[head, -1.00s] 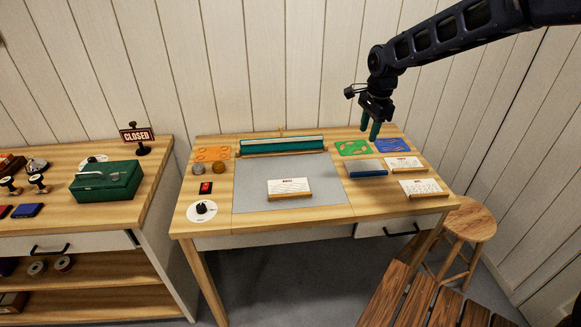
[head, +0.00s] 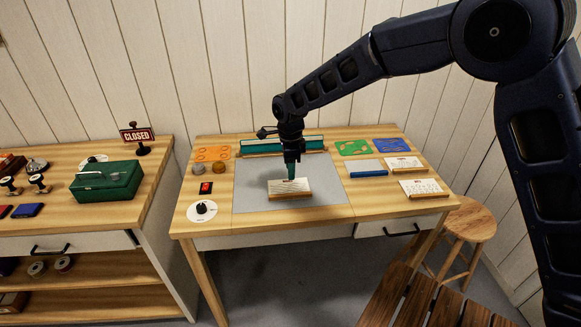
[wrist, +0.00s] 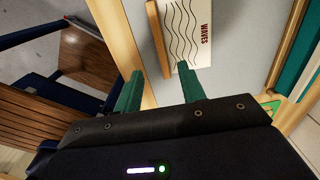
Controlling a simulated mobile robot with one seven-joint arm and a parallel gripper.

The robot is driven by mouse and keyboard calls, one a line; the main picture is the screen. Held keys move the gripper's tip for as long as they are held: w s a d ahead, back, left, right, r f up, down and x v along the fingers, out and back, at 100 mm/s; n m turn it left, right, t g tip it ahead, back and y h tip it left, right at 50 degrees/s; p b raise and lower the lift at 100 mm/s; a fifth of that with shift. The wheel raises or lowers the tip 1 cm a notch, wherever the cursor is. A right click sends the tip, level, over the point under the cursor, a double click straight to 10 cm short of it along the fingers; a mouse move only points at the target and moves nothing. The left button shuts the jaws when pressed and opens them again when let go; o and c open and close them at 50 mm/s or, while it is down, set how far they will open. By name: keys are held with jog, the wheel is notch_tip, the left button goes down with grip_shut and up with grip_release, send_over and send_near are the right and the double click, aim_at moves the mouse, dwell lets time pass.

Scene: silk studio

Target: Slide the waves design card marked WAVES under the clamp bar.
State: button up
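My gripper (head: 291,177) is above the card, fingers pointing down. In the wrist view its two green fingers (wrist: 161,76) are apart, with the near end of the card's wooden strip (wrist: 159,42) showing between them; contact cannot be told. The teal clamp bar (head: 312,145) lies along the mat's back edge, partly hidden behind my arm.
Green and blue sheets (head: 354,147) lie at the back right. A black knob (head: 202,208) and a red switch (head: 206,188) are left. The mat (head: 253,180) is otherwise clear.

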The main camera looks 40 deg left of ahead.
aim_at(291, 194)
notch_tip(291, 194, down, 11)
jog(key=shift+r, duration=0.1)
dwell(0.7)
grip_shut()
